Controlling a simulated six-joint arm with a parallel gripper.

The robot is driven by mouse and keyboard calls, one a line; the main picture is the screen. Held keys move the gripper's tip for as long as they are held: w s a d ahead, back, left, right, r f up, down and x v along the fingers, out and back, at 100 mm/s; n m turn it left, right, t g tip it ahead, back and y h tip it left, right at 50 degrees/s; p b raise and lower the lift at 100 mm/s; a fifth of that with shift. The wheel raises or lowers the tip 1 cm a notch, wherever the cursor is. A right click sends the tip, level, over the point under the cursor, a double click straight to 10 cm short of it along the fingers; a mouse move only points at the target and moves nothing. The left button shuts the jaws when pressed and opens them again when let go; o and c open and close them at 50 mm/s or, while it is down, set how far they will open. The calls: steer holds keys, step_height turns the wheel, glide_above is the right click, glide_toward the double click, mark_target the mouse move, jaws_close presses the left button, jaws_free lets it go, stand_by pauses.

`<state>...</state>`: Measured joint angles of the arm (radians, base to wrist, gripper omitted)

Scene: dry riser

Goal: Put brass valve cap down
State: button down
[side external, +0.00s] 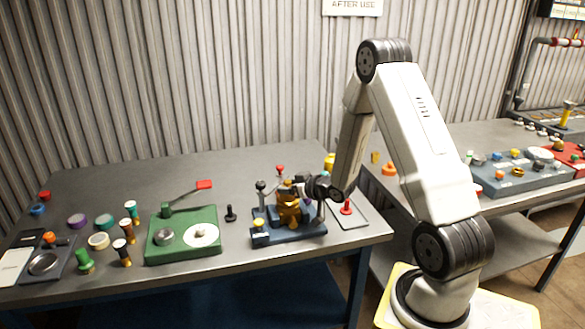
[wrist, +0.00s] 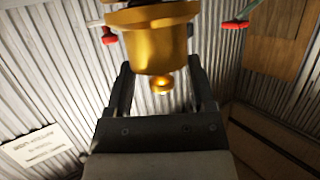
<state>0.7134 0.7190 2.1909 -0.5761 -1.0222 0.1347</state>
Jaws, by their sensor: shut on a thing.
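My gripper (side external: 300,187) reaches in level from the right, over a dark blue base (side external: 290,234) on the left bench. In the wrist view my gripper (wrist: 160,72) is shut on the brass valve cap (wrist: 158,42), with one finger on each side. The cap is bell-shaped with a flared rim and a small round knob; that view looks upside down. In the side view golden brass parts (side external: 289,212) stand on the base just below the gripper. I cannot tell there whether the cap touches them.
A green box (side external: 183,245) with a red-tipped lever stands to the left. A grey tray (side external: 352,219) with a red piece lies just right of the base. Red-ended posts rise close by. Several small coloured parts crowd the bench's left end; its back is clear.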

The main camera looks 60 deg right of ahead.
steer(key=shift+f, duration=0.25)
jaws_free()
steer(key=shift+r, duration=0.1)
steer(key=shift+r, duration=0.2)
steer(key=shift+s+r, duration=0.15)
steer(key=shift+s, duration=0.2)
steer(key=v, duration=1.1)
steer(key=shift+a, duration=0.2)
